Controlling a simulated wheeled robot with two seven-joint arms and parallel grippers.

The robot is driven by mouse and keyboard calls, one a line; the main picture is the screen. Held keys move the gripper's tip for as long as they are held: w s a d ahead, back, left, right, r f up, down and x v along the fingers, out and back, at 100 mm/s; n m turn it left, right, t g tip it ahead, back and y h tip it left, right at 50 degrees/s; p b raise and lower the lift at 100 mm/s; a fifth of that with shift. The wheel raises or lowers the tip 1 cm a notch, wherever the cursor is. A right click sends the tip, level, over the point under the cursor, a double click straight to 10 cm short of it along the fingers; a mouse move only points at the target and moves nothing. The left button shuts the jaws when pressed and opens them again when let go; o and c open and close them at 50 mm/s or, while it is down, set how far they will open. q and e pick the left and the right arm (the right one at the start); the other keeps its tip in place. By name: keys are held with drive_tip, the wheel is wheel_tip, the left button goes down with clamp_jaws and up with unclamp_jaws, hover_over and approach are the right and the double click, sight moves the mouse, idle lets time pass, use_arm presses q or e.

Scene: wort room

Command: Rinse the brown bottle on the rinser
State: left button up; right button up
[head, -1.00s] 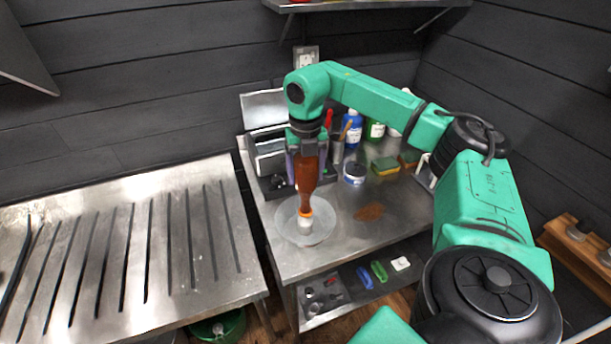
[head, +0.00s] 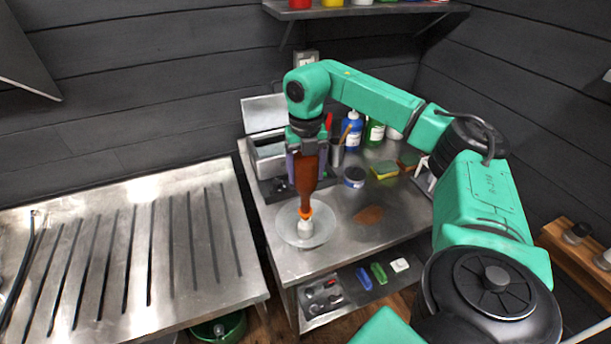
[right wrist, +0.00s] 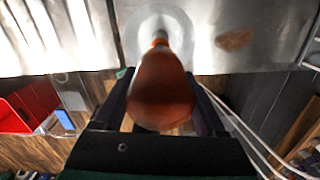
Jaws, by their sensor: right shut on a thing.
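The brown bottle (head: 306,188) is upside down, its neck pointing down with an orange band near the mouth. My right gripper (head: 306,158) is shut around the upper part of the bottle's body. The rinser (head: 286,234) is a pale round dish with a white nozzle (head: 305,229) in its middle. The bottle's mouth is right at the top of the nozzle; I cannot tell whether it touches. In the right wrist view the bottle (right wrist: 160,92) lies between the fingers, with the dish (right wrist: 137,37) beyond its neck. My left gripper is not in view.
The rinser sits on a steel table (head: 340,240). A blue bottle (head: 352,136), a round tub (head: 354,177) and a sponge (head: 384,170) stand behind and right. An open metal box (head: 268,155) is behind the gripper. A slotted steel bench (head: 170,285) is at left.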

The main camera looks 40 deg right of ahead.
drive_tip(key=shift+f, duration=0.2)
drive_tip(key=shift+f+b, duration=0.75)
drive_tip(key=shift+f, duration=0.15)
drive_tip(key=shift+r, duration=0.1)
drive_tip(key=shift+r+p, duration=0.95)
drive_tip(key=shift+r, duration=0.05)
